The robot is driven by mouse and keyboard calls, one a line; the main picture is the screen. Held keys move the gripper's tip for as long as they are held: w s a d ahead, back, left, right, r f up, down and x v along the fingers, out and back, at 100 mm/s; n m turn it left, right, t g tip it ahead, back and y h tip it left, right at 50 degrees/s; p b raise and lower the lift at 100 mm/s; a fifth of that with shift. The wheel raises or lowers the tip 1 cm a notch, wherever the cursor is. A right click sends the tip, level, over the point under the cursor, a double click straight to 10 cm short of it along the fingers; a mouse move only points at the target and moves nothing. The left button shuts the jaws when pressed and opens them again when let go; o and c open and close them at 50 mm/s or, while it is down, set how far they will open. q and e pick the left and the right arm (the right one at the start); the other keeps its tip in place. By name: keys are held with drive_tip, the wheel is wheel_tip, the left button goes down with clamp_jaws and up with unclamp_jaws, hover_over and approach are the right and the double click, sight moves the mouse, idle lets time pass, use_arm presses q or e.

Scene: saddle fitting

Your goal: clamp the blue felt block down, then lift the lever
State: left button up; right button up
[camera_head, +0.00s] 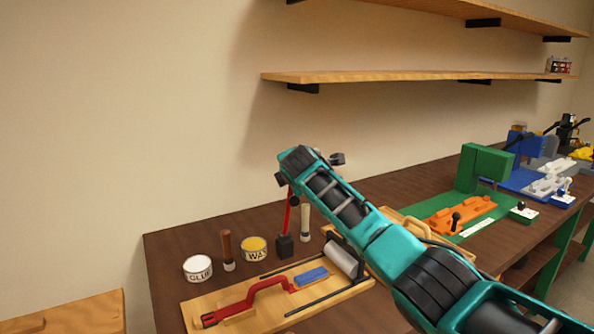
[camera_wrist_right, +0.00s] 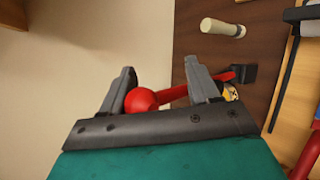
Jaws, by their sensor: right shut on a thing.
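The blue felt block (camera_head: 311,276) lies on a wooden board (camera_head: 240,324) at the bench front. The end of a red, bent bar (camera_head: 265,287) reaches up to the block's left end; I cannot tell whether it presses on it. The lever is a red rod (camera_head: 287,215) rising steeply from a black base (camera_head: 285,246) behind the board. In the right wrist view its red ball knob (camera_wrist_right: 141,101) sits between the fingers of my right gripper (camera_wrist_right: 160,80), which is shut on it. In the head view my arm hides the knob. My left gripper is out of view.
A glue tin (camera_head: 198,269), a wax tin (camera_head: 254,249) and wood-handled tools (camera_head: 228,250) stand left of the lever. A grey roller (camera_head: 343,258) is right of the block. Green and orange fixtures (camera_head: 460,213) stand farther right. Shelves (camera_head: 400,76) hang above.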

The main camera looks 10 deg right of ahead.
drive_tip(key=v, duration=1.2)
drive_tip(key=shift+r, duration=0.2)
